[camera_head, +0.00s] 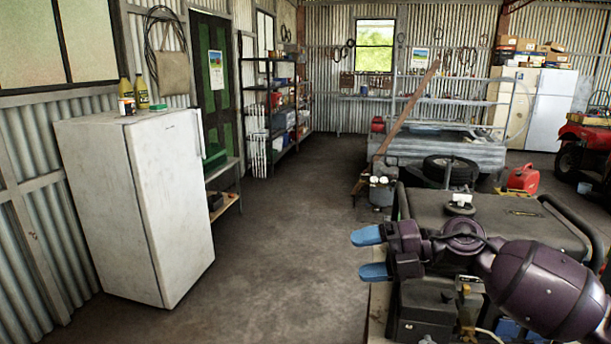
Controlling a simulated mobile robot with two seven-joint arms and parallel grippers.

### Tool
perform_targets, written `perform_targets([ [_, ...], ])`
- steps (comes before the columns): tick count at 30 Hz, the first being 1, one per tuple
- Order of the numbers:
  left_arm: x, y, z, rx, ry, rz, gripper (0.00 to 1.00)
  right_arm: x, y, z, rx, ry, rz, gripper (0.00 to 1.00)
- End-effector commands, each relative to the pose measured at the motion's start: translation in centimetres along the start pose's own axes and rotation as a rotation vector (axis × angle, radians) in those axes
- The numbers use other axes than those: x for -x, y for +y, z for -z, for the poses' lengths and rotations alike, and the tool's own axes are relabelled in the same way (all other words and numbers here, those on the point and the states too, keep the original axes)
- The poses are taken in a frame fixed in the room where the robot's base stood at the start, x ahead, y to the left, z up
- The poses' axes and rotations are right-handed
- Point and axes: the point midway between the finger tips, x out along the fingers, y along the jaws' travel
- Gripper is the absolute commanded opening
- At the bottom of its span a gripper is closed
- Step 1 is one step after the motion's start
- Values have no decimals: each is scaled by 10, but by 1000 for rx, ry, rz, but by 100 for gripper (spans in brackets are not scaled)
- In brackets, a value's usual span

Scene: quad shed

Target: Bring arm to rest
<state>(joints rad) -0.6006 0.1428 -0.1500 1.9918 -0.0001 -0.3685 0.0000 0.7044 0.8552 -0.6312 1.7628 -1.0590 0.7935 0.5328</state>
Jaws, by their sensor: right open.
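My right arm comes in from the right edge, purple and dark. It reaches left across the front of a black-framed machine. My right gripper (370,254) points left with its two blue fingertips apart and nothing between them. It is beside the machine's left side, over the grey floor. Parts of the machine's front are hidden behind my arm. My left gripper and left arm are not in view.
A white fridge (165,215) stands at the left wall with bottles on top. The black-framed machine (430,212) is close by my right arm. A trailer (440,150), red jerrycan (523,178) and red quad (585,145) are farther back. The floor between fridge and machine is clear.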

Motion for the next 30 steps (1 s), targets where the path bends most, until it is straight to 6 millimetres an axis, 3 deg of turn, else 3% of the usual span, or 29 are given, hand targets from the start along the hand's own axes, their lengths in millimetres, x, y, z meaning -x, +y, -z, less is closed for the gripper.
perform_targets([
  [3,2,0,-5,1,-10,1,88,-13,4,14,-92,-95,-215,72],
  [7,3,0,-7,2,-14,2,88,-12,6,19,-214,-235,-418,72],
  [14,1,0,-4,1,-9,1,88,15,-16,21,-490,-548,-687,72],
  [17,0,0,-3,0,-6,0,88,32,-36,24,-631,-700,-764,72],
  [23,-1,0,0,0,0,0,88,70,-95,44,-944,-1015,-835,72],
  [30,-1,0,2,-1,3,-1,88,110,-179,103,-1356,-1377,-769,72],
])
